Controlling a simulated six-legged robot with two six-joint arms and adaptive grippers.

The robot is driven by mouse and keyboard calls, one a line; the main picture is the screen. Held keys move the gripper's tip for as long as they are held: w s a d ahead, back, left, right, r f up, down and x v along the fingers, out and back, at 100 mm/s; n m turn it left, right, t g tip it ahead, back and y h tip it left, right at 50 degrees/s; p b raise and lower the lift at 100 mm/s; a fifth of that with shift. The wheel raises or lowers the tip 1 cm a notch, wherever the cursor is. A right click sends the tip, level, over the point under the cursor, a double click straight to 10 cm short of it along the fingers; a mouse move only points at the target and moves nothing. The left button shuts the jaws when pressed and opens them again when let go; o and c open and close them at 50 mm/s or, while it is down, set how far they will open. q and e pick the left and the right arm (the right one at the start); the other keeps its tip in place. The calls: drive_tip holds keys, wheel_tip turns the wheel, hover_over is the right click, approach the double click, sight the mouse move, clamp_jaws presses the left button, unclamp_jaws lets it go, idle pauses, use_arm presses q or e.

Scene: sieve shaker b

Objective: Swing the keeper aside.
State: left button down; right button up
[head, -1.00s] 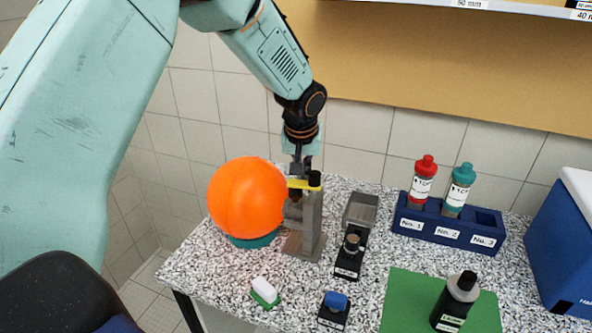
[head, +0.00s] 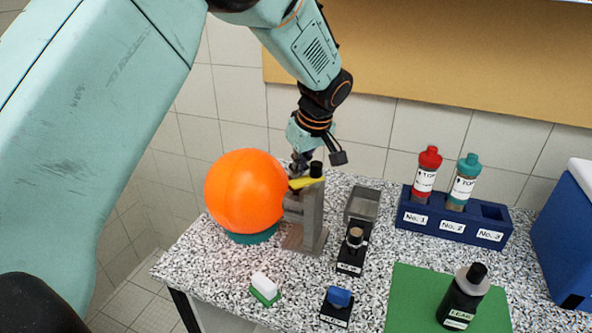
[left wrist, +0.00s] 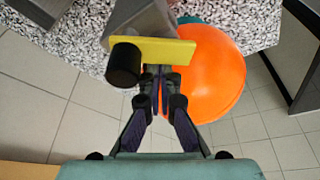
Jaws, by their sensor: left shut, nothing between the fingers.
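The keeper (head: 304,183) is a yellow bar on top of the grey metal post (head: 311,215), with a black knob (head: 316,169) at its right end. In the left wrist view the keeper (left wrist: 175,51) lies across the picture, its knob (left wrist: 123,65) at the left. My left gripper (head: 297,168) is shut and empty, at the far side of the keeper. In the left wrist view its fingertips (left wrist: 158,77) are close against the bar's edge; contact is hard to tell. My right gripper is out of view.
A large orange ball (head: 246,190) on a teal base stands just left of the post. A small grey tray (head: 362,203) is right of it. A blue rack (head: 453,222) with two bottles and a green mat (head: 404,290) are further right. A tiled wall is behind.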

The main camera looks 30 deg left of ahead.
sight(298, 182)
use_arm(q)
drive_tip(key=n, duration=0.1)
drive_tip(key=s+n, duration=0.1)
drive_tip(key=d, duration=0.1)
drive_tip(key=shift+s+r+n+g, duration=0.25)
drive_tip(key=shift+n+g, duration=0.05)
drive_tip(key=shift+n, duration=0.1)
drive_tip(key=shift+s+n, duration=0.1)
drive_tip(key=shift+n, duration=0.3)
drive_tip(key=shift+d+f+n+g, duration=0.1)
drive_tip(key=shift+f+n+g, duration=0.1)
drive_tip(key=shift+n+g, duration=0.5)
drive_tip(key=shift+s+d+r, duration=0.2)
drive_tip(key=shift+s+d, duration=0.1)
drive_tip(key=shift+d, duration=0.05)
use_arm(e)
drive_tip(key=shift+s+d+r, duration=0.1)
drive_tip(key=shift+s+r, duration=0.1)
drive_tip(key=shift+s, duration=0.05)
use_arm(q)
drive_tip(key=shift+w+f, duration=0.1)
drive_tip(key=shift+w+a+f, duration=0.1)
drive_tip(key=shift+w+f, duration=0.05)
drive_tip(key=shift+w, duration=0.05)
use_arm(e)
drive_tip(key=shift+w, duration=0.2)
